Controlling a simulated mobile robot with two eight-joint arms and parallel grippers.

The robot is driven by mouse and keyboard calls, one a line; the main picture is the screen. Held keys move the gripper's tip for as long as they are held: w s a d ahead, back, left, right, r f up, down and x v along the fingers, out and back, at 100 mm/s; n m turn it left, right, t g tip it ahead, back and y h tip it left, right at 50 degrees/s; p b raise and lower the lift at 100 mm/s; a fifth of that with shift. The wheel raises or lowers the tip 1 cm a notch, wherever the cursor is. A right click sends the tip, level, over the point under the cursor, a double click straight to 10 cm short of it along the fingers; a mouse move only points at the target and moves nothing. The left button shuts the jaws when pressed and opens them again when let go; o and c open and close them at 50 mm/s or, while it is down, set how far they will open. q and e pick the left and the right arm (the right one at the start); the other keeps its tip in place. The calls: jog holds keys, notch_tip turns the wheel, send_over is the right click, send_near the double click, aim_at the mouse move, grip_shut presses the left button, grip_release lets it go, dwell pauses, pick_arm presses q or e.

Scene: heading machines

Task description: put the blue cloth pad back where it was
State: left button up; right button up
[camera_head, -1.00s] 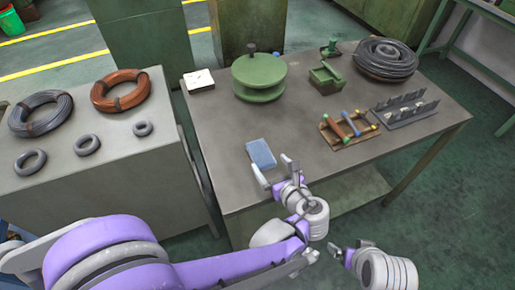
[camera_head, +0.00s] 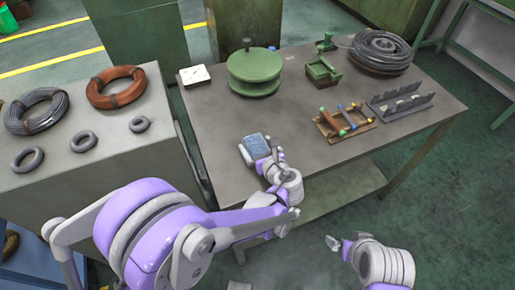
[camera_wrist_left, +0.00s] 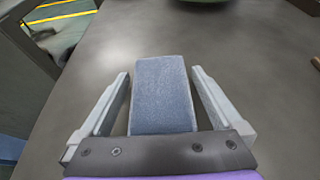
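The blue cloth pad (camera_head: 256,147) lies on the grey table near its front edge. My left gripper (camera_head: 258,151) is over the pad, with a finger on each side of it. In the left wrist view the pad (camera_wrist_left: 163,92) sits between the two fingers of the gripper (camera_wrist_left: 162,100), with a gap on both sides. The fingers are open and do not appear to touch it. The near end of the pad is hidden by the gripper's body. My right gripper (camera_head: 333,243) is beyond the table's front edge, low and away from the pad; its fingers are too small to judge.
On the table (camera_head: 215,125) stand a green spool (camera_head: 254,75), a white pad (camera_head: 194,75), a green box (camera_head: 322,71), a wire coil (camera_head: 381,50), a wooden rack (camera_head: 344,123) and a grey slotted holder (camera_head: 401,103). The table is clear between the blue pad and the spool.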

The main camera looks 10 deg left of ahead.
pick_arm(q)
jog(key=c, duration=1.1)
jog(key=shift+c, duration=0.2)
jog(key=shift+r, duration=0.15)
